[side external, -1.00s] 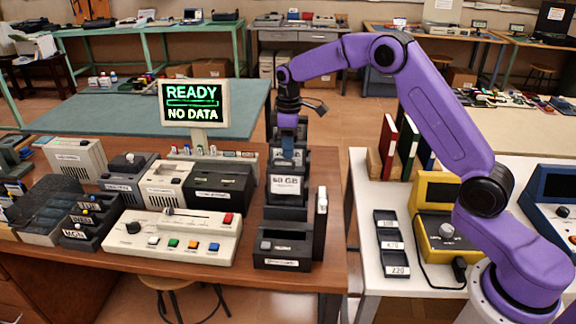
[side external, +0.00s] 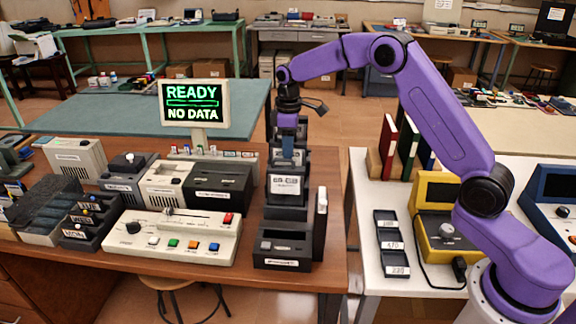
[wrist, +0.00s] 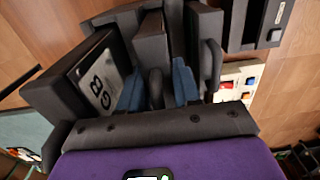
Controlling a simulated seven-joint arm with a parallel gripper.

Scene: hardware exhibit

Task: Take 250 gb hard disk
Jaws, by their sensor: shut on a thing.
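That label also shows in the wrist view (wrist: 98,82). My gripper (side external: 288,156) points down into the row behind the front disk. In the wrist view its blue fingertips (wrist: 158,88) are on either side of a dark grey disk (wrist: 151,45) and shut on it. That disk's label is hidden, so I cannot tell its capacity.
A beige control panel (side external: 172,236) with coloured buttons lies left of the rack. A screen (side external: 194,102) behind reads READY, NO DATA. A dark upright panel (side external: 320,222) stands close on the rack's right. A white table (side external: 372,275) holds a yellow device (side external: 437,222).

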